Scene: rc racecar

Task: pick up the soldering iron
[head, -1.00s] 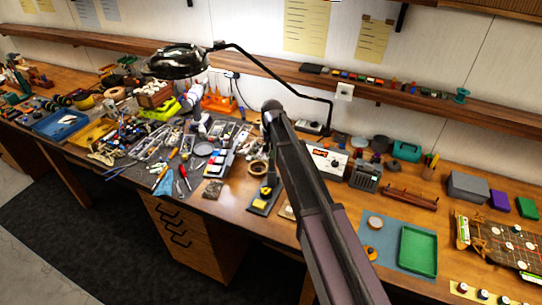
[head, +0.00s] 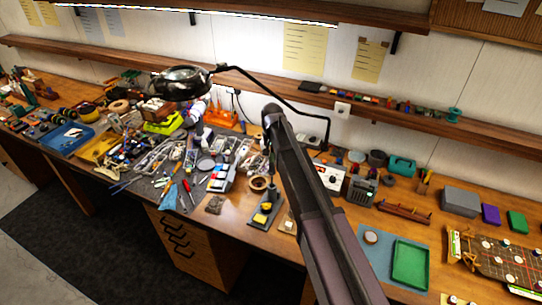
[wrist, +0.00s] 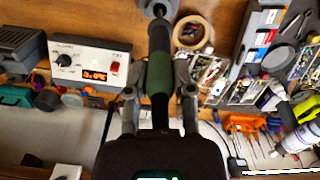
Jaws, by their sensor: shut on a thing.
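The soldering iron (wrist: 159,70), dark with a green grip, stands between the fingers of my gripper (wrist: 158,92) in the wrist view. My gripper is shut on that grip. The iron's far end points toward the top of the wrist view, over the wooden bench; whether it touches anything there I cannot tell. In the head view my arm hides most of the gripper, and a thin dark part shows below the arm's end. The iron's stand with a yellow sponge (head: 263,217) is on the bench below.
A soldering station (wrist: 92,70) with a lit display is beside the gripper in the wrist view. A tape roll (wrist: 192,31) is on the other side. A magnifier lamp (head: 183,82) overhangs the bench. Tools crowd the left; a green tray (head: 394,281) lies at right.

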